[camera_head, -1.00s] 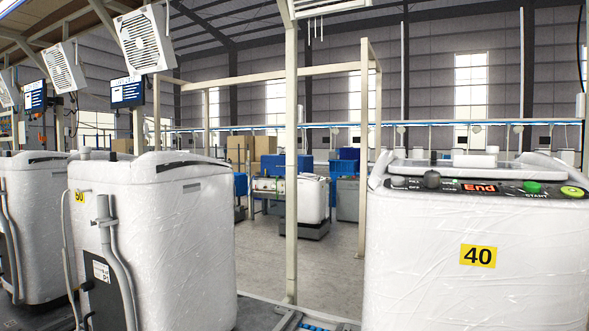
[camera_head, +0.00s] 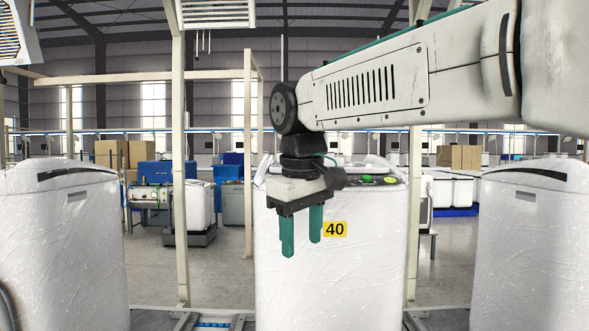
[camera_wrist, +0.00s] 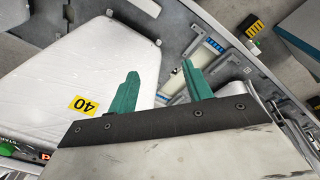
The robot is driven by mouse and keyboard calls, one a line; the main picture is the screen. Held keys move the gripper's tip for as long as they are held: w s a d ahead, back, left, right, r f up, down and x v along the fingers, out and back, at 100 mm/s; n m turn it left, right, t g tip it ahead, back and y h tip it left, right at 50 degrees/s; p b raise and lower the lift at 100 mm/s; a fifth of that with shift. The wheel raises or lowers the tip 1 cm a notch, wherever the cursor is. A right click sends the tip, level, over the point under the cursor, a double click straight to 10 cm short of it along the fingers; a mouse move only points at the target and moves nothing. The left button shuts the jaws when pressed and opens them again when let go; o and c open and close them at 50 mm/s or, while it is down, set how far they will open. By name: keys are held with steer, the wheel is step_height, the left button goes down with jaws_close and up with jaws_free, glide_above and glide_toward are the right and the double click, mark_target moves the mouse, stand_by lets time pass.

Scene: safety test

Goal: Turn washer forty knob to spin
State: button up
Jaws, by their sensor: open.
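Washer 40 (camera_head: 340,285), a white plastic-wrapped machine with a yellow "40" label (camera_head: 335,229), stands upright in the middle of the head view. Its top panel shows a green button (camera_head: 366,179) and a yellow-green button (camera_head: 390,181). My gripper and wrist cover the panel's left part, so the knobs are hidden there. My gripper (camera_head: 301,246) is open and empty, its teal fingers pointing down before the washer's front. In the wrist view, the washer (camera_wrist: 100,55) lies left of my fingers (camera_wrist: 160,70). The red display (camera_wrist: 46,156) and green button (camera_wrist: 7,149) show at lower left.
White wrapped washers stand at the left (camera_head: 65,250) and right (camera_head: 530,250), with gaps beside washer 40. Upright beige posts (camera_head: 180,230) rise near it. Rails (camera_head: 215,318) run along the floor. Boxes (camera_head: 458,156) stand farther back.

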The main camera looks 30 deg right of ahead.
steer(key=w+d+r+n+h, duration=0.1)
steer(key=w+d+r, duration=0.5)
steer(key=w+r, duration=0.3)
steer(key=w+d+r+n+h, duration=0.1)
steer(key=w+d+r+n, duration=0.1)
steer(key=w+d+r, duration=0.7)
steer(key=w+f, duration=0.1)
steer(key=f, duration=0.4)
steer(key=w+f, duration=0.1)
steer(key=f, duration=0.2)
steer(key=shift+w+a+f, duration=0.3)
steer(key=shift+a, duration=0.05)
steer(key=c, duration=1)
steer(key=shift+d, duration=0.2)
steer(key=shift+a+m, duration=0.2)
steer(key=shift+m, duration=0.1)
